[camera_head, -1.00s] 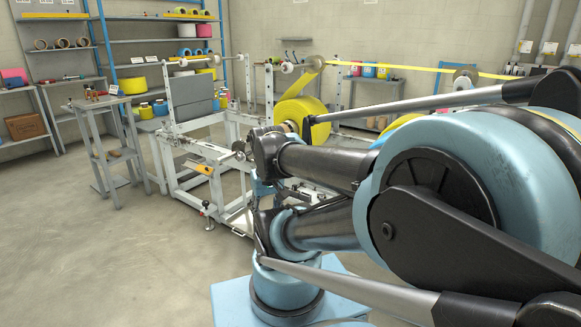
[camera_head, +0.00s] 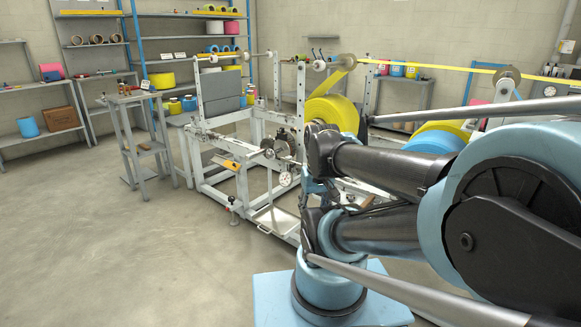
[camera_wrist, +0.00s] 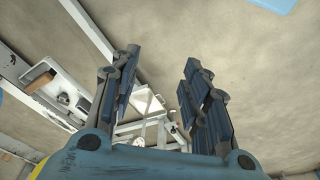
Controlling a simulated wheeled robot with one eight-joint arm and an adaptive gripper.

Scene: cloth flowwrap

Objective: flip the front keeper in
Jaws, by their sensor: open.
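The wrapping machine's white frame (camera_head: 240,185) stands mid-picture in the head view, with a large yellow film roll (camera_head: 332,110) on its right side. Dark round hubs or wheels (camera_head: 284,143) sit on the frame near the roll. I cannot tell which part is the front keeper; my arm covers part of the roll's lower side and the frame there. In the wrist view my gripper (camera_wrist: 158,72) is open and empty, its two dark padded fingers well apart. White frame parts (camera_wrist: 150,103) show beyond and between the fingers. The gripper cannot be made out in the head view.
A grey stand (camera_head: 140,140) is left of the machine. Shelves with rolls (camera_head: 162,80) line the back wall. Yellow film (camera_head: 430,65) runs overhead to the right. A blue roll (camera_head: 433,141) lies behind my arm. The floor at front left is clear.

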